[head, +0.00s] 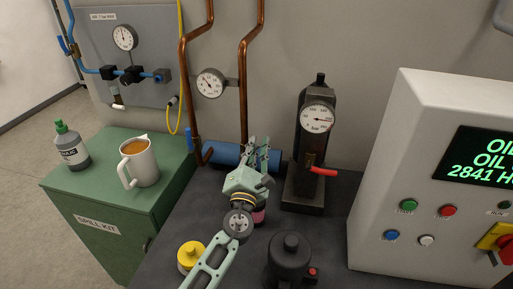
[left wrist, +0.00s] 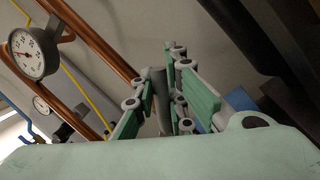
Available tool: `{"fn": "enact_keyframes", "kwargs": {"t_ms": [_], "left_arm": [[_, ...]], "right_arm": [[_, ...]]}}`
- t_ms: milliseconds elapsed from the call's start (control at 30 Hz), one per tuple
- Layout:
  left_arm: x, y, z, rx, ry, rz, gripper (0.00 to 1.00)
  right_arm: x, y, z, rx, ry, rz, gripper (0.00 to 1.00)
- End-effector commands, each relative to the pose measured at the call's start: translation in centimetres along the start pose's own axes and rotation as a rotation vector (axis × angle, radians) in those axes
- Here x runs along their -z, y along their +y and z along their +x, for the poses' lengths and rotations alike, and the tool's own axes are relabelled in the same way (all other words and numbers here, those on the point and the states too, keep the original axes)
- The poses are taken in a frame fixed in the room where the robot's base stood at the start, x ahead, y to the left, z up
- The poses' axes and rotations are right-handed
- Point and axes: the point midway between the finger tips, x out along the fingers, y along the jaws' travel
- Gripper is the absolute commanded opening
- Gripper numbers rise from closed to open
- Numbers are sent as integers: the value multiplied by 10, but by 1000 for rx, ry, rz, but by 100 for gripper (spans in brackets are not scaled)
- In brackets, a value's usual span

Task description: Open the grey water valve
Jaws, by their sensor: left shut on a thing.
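My left gripper (head: 259,150) is in front of the foot of the right copper pipe (head: 245,90), near the blue cylinder (head: 222,153). In the left wrist view its green-padded fingers (left wrist: 162,80) are closed around a grey upright bar (left wrist: 160,97), which looks like the handle of the grey water valve. The bar shows only in part, between the fingers. In the head view the gripper hides the valve, so how far it is turned cannot be told. My right gripper is not in view.
A black gauge unit with a red lever (head: 323,171) stands just right of the gripper. A dark lidded pot (head: 290,262) and a yellow-capped container (head: 190,257) are near my arm. A mug (head: 140,162) and bottle (head: 70,147) stand on the green cabinet (head: 95,190). A control panel (head: 390,150) fills the right.

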Motion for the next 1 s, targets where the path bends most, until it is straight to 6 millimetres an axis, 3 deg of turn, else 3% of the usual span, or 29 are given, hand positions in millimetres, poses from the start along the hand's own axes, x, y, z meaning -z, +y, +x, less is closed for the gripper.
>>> {"fn": "enact_keyframes", "kwargs": {"t_ms": [333,367,567,867,1000], "left_arm": [[1,-1,-1,2,3,-4,0],[1,-1,-1,2,3,-4,13],[1,-1,0,1,2,-3,31],[0,0,-1,0,1,-2,31],[1,-1,-11,2,2,-2,31]], "right_arm": [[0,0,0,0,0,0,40],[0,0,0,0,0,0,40],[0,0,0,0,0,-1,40],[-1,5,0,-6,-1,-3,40],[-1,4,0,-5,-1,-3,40]]}}
